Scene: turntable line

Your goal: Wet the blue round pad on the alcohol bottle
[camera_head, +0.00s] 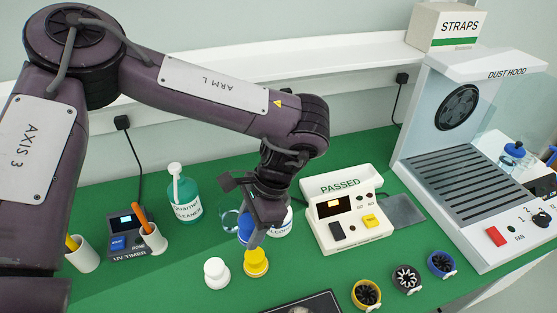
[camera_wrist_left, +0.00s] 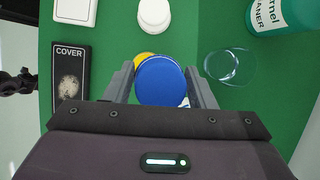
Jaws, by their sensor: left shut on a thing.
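My left gripper (camera_head: 250,232) is shut on the blue round pad (camera_head: 246,226). In the left wrist view the pad is a blue disc (camera_wrist_left: 161,80) between the two fingers. The alcohol bottle (camera_head: 281,222), white with a partly readable label, stands on the green table close behind and right of the gripper, which partly hides it. I cannot tell whether pad and bottle touch. A small white patch shows beside the pad in the wrist view. My right gripper is not identifiable in either view.
A yellow round pad (camera_head: 256,263) and a white round pad (camera_head: 216,273) stand close in front. A glass dish (camera_wrist_left: 230,66) lies beside the gripper. A cleaner bottle (camera_head: 186,195) is at left, the PASSED device (camera_head: 345,215) at right, and a COVER plate (camera_wrist_left: 70,75) in front.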

